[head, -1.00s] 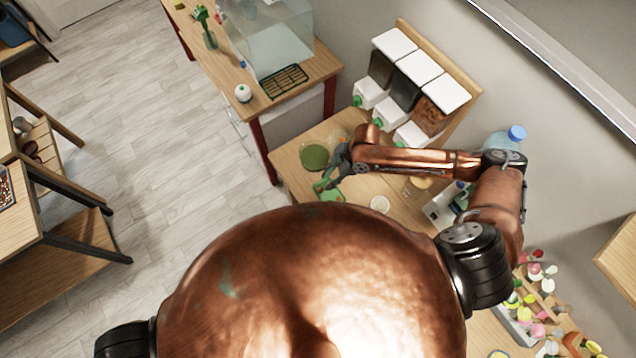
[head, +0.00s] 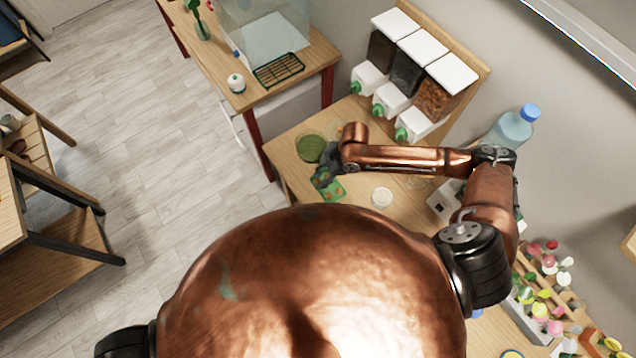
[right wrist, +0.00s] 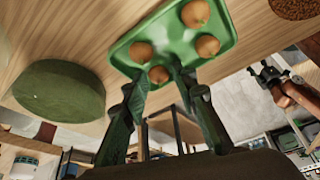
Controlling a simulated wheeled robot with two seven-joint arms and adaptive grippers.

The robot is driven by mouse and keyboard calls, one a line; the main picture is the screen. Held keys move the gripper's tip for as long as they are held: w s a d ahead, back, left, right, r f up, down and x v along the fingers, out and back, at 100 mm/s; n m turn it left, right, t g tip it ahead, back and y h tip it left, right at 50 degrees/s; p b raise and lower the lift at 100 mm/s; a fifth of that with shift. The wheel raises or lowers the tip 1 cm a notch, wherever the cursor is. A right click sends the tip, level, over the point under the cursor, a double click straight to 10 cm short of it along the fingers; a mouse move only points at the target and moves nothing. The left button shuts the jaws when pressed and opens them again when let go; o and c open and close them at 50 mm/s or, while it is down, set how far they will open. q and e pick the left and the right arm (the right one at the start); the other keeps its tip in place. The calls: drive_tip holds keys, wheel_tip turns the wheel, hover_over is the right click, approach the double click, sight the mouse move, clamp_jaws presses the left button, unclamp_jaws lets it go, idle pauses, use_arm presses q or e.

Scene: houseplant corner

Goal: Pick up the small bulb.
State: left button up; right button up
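Several brown bulbs sit in the green tray (head: 337,193) on the wooden table; the tray also shows in the right wrist view (right wrist: 173,25). The bulb that looks smallest (right wrist: 158,75) sits at the tray's near edge in the right wrist view. My right gripper (right wrist: 160,79) is open, with its fingertips on either side of that bulb; contact cannot be told. In the head view my right gripper (head: 325,178) is over the tray and hides part of it. A copper arm end with dark fingers, apparently my left gripper (right wrist: 268,75), shows small in the right wrist view.
A small white dish (head: 382,198) is to the right. White-lidded dispensers (head: 422,70) and a water bottle (head: 512,128) stand along the wall. Colourful small items (head: 545,300) crowd the lower right.

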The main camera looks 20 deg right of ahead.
drive_tip(key=shift+f, duration=0.1)
drive_tip(key=shift+c, duration=0.5)
drive_tip(key=c, duration=0.3)
drive_tip(key=shift+c, duration=0.5)
use_arm(q)
drive_tip(key=shift+w, duration=0.15)
drive_tip(key=shift+r, duration=0.15)
